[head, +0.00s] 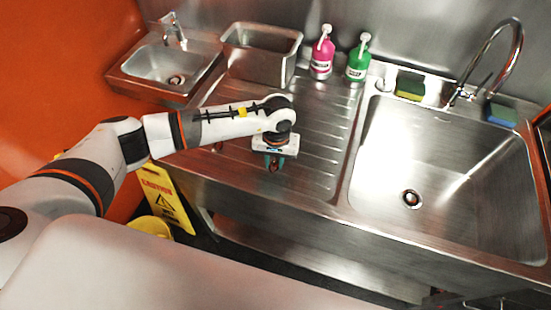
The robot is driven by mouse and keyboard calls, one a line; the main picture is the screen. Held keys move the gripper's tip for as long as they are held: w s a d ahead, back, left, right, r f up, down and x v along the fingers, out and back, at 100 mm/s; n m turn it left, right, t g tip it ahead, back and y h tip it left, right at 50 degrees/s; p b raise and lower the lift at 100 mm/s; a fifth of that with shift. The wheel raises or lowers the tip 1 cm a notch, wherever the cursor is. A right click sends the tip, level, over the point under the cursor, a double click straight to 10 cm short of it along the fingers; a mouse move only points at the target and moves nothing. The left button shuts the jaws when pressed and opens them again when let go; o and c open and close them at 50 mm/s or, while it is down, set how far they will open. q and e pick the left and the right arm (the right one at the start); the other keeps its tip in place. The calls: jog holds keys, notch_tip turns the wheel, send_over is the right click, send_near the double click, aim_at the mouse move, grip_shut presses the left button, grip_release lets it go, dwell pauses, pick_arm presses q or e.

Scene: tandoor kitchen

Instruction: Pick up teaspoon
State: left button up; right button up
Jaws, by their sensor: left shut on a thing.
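My left gripper (274,166) points down at the ribbed steel drainboard (320,130), close to its front edge. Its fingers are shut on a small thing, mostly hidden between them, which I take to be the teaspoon. Its shape cannot be made out, and no other teaspoon shows clearly. I cannot tell whether the held thing touches the drainboard. My right gripper is not in view.
A steel bin (262,55), a pink bottle (322,57) and a green bottle (358,62) stand behind the gripper. A large sink basin (450,190) is at right, a small hand sink (165,65) at left. A yellow caution sign (166,195) stands below.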

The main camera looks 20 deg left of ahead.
pick_arm(q)
jog(key=shift+r, duration=0.15)
jog(key=shift+w+r+b, duration=0.1)
jog(key=shift+r+b, duration=0.2)
jog(key=shift+r, duration=0.05)
notch_tip(320, 180, up, 9)
jog(key=b, duration=0.3)
dwell(0.5)
